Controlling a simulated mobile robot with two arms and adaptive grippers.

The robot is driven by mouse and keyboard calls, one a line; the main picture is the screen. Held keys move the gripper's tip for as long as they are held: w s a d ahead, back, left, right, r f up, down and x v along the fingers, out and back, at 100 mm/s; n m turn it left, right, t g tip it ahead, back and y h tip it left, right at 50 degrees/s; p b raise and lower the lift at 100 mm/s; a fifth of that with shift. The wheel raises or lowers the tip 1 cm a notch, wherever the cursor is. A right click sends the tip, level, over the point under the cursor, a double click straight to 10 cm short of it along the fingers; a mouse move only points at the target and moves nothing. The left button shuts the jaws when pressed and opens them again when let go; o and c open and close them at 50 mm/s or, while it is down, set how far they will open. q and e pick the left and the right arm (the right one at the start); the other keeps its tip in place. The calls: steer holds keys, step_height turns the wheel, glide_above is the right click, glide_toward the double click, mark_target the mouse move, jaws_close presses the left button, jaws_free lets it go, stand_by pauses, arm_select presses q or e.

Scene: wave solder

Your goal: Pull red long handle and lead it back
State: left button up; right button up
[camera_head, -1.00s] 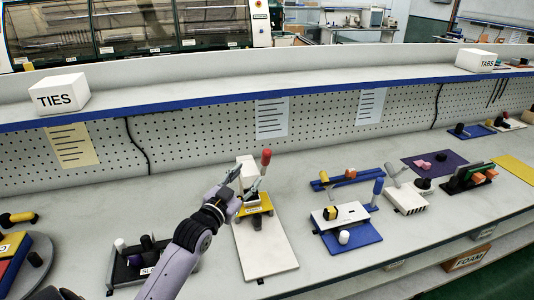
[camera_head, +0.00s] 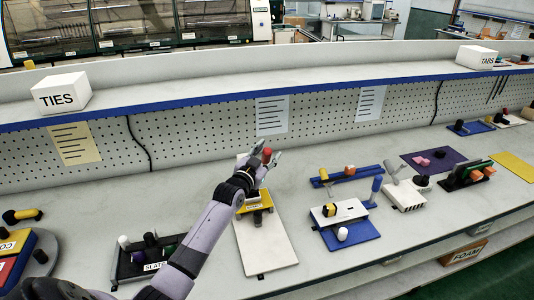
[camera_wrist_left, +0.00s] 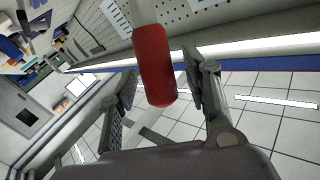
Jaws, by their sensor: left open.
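The red long handle (camera_head: 267,154) stands up from a white fixture with a yellow block (camera_head: 258,200) on a white board (camera_head: 265,248). My left gripper (camera_head: 266,152) is at the top of the handle, with its fingers apart. In the left wrist view the red handle (camera_wrist_left: 155,65) hangs between the two open fingers of the gripper (camera_wrist_left: 158,85), with gaps visible on both sides. Most of the handle's shaft and the fixture are hidden behind my left gripper and wrist in the head view. My right gripper is not in view.
A black tray labelled SLATE (camera_head: 128,268) stands left of the white board, beneath my left arm. A blue fixture with a blue handle (camera_head: 376,187) stands to the right. A perforated back panel (camera_head: 200,143) and a blue-edged shelf (camera_head: 330,91) rise behind.

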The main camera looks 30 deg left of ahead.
arm_select(q)
steer(key=shift+c, duration=0.5)
jaws_close()
stand_by(0.3)
